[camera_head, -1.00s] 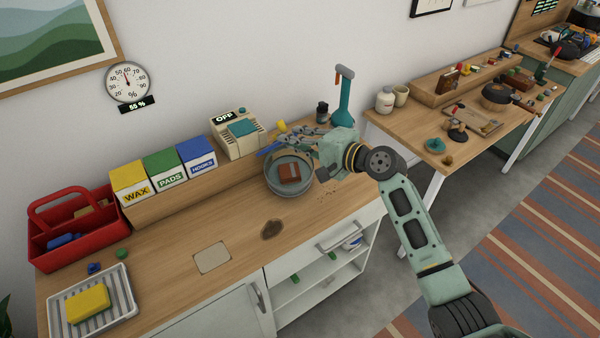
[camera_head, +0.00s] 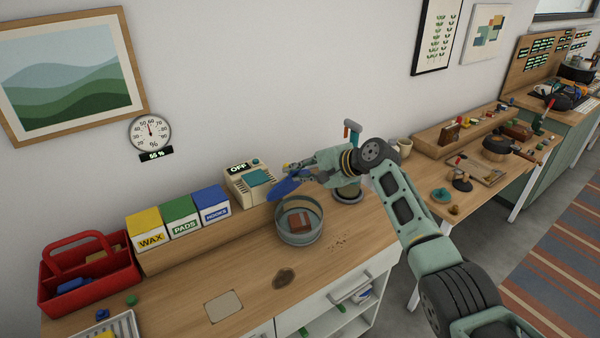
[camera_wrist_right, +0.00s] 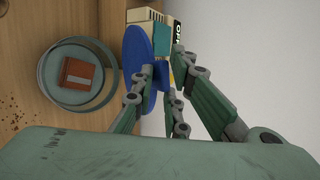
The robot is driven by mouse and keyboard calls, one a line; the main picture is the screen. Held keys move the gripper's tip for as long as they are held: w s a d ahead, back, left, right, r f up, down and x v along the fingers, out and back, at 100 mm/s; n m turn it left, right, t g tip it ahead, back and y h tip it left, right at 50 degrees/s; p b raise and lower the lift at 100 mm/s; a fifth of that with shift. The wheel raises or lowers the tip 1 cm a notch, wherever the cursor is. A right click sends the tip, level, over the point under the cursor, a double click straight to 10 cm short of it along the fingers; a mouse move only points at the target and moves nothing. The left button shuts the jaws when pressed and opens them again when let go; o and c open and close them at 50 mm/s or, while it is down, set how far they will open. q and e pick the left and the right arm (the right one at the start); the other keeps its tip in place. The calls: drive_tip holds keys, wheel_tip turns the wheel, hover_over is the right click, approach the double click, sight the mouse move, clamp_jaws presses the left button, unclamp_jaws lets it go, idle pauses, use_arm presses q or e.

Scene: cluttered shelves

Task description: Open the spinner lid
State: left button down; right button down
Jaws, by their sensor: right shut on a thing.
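The spinner is a round grey-green bowl (camera_head: 299,232) on the wooden bench, open at the top. A reddish-brown block (camera_head: 299,222) lies inside it. The blue round lid (camera_head: 286,188) stands tilted up at the bowl's back edge; the wrist view also shows the lid (camera_wrist_right: 134,58) beside the bowl (camera_wrist_right: 77,105). I cannot tell whether it is hinged there. My right gripper (camera_head: 291,171) is above the back of the bowl, shut on the blue lid. Its fingers (camera_wrist_right: 160,76) partly hide the lid in the wrist view. My left gripper is not in view.
A beige device marked OFF (camera_head: 248,185) stands close behind the lid, beside the WAX (camera_head: 150,238), PADS and HOOKS boxes. A red caddy (camera_head: 90,285) is at the left. A round grey item (camera_head: 348,196) sits right of the bowl. Bench space in front is mostly clear.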

drive_tip(key=shift+w+a+r, duration=0.15)
drive_tip(key=shift+a+r, duration=0.05)
idle(0.6)
drive_tip(key=c, duration=1.9)
unclamp_jaws()
drive_tip(key=shift+o, duration=0.3)
drive_tip(key=shift+f, duration=0.1)
drive_tip(key=v, duration=1.2)
